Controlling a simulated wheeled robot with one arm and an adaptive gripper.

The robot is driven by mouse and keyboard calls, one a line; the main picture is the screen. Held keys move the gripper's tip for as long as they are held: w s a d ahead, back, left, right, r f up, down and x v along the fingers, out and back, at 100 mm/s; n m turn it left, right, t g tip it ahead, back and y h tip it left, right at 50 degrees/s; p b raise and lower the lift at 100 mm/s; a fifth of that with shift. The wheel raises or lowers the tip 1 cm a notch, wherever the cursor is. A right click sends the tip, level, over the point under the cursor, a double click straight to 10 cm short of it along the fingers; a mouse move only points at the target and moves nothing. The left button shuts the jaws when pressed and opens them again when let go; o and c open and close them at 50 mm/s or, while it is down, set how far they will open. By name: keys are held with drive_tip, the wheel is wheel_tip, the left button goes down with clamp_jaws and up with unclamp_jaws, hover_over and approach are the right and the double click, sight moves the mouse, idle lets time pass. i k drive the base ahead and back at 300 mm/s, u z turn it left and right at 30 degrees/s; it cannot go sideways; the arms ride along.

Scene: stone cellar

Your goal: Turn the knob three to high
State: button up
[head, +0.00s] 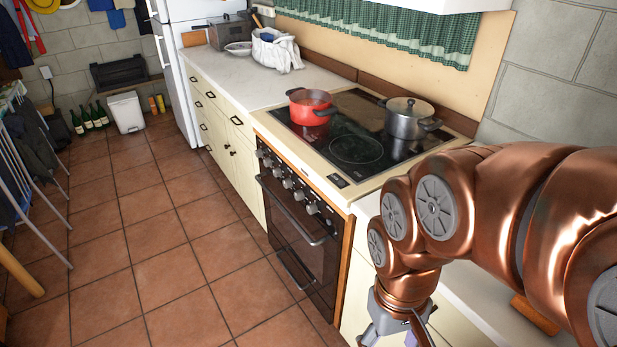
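The black-fronted oven (300,247) stands in the middle, built into the counter. My gripper (392,338) hangs at the bottom edge, to the right of and nearer than the oven, apart from the knobs. Its fingertips are cut off by the picture edge, so its opening is hidden.
A red pot (309,111) and a lidded steel pot (408,118) stand on the black hob (352,149). Oven door handles (290,212) stick out below the knobs. The tiled floor (190,240) before the oven is clear. A clothes rack (30,190) stands at left.

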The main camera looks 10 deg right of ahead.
sight(276, 172)
drive_tip(key=z, duration=0.15)
drive_tip(key=k, duration=0.4)
drive_tip(key=u, duration=1.6)
drive_tip(key=i, duration=1.1)
drive_tip(key=u, duration=0.5)
drive_tip(key=i, duration=1.35)
drive_tip(key=z, duration=1.3)
drive_tip(key=i, duration=0.75)
drive_tip(key=z, duration=0.65)
